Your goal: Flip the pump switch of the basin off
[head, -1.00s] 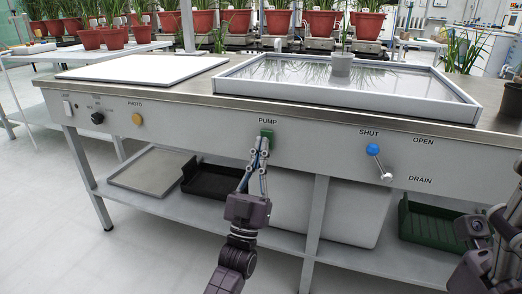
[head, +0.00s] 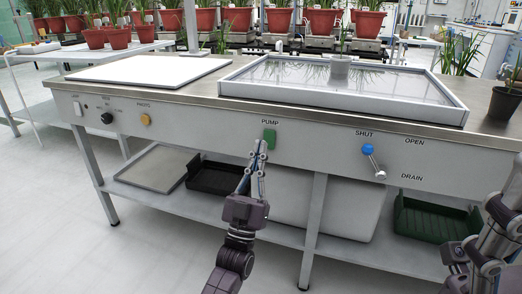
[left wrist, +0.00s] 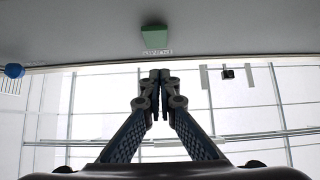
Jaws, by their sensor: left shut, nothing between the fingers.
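The green pump switch (head: 269,138) is on the front panel of the bench, under the word PUMP and below the basin (head: 340,109). In the left wrist view the switch (left wrist: 154,36) is a plain green block beyond the fingertips. My left gripper (head: 261,148) is shut and empty. Its tips are just below and slightly left of the switch in the head view. In the left wrist view the shut tips (left wrist: 160,75) appear apart from the switch. I cannot tell the switch's setting. Part of my right arm shows at the right edge; its fingers are not visible.
A yellow button (head: 145,120) and a black dial (head: 107,118) are at the left. Trays and a large bin stand on the lower shelf.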

